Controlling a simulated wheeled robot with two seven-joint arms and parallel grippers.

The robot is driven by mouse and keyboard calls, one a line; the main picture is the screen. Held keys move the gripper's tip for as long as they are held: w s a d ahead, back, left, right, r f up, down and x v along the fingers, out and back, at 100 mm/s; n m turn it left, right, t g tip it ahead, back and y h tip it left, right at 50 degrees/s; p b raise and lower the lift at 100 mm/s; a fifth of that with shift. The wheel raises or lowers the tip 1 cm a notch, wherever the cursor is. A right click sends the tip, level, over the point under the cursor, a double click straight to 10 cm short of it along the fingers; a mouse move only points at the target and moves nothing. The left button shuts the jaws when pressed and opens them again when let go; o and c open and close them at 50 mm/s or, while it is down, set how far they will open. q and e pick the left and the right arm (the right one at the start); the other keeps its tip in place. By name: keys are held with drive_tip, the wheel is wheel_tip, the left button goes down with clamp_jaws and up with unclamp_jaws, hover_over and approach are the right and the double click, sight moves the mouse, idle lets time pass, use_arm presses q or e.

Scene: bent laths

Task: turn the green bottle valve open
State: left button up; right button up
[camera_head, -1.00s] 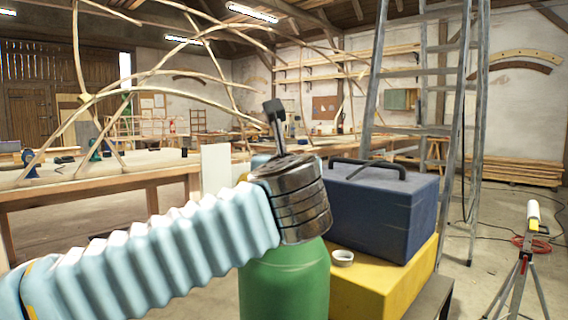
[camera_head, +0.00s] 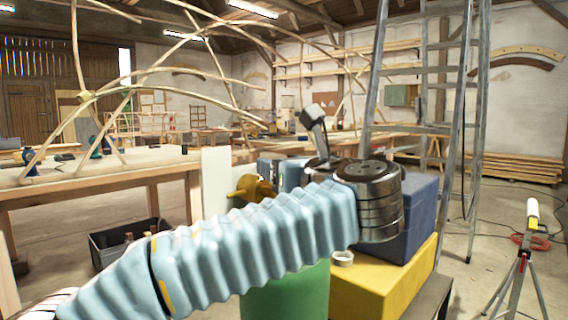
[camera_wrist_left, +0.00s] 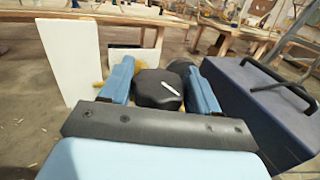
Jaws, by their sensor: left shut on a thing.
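The green bottle (camera_head: 285,295) stands at the lower middle of the head view, its top hidden behind my left arm. A yellow, brass-like fitting (camera_head: 250,188) shows just above the arm. In the left wrist view a black valve knob (camera_wrist_left: 157,92) with a white mark sits between the two blue fingers of my left gripper (camera_wrist_left: 160,84). The fingers are shut on the knob from both sides. In the head view my arm mostly hides the fingers and the knob. My right gripper is in neither view.
A blue toolbox (camera_wrist_left: 262,105) stands close to the right of the gripper, on a yellow box (camera_head: 385,290) with a small white ring (camera_head: 342,258). A white panel (camera_wrist_left: 72,62) stands at left. A stepladder (camera_head: 375,75) and a tripod (camera_head: 520,265) are at right.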

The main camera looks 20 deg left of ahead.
use_arm(q)
drive_tip(key=n+g+y, duration=0.2)
drive_tip(key=g, duration=0.2)
drive_tip(key=n+g+y, duration=0.1)
drive_tip(key=n+g, duration=0.2)
drive_tip(key=shift+d+n+g+y, duration=0.15)
drive_tip(key=shift+n+g+y, duration=0.15)
drive_tip(key=shift+g+y, duration=0.1)
drive_tip(key=shift+n+g, duration=1.1)
drive_tip(key=shift+g, duration=0.65)
drive_tip(key=shift+n+g, duration=1.1)
drive_tip(key=shift+g, duration=0.65)
drive_tip(key=o, duration=0.9)
drive_tip(key=shift+o, duration=0.2)
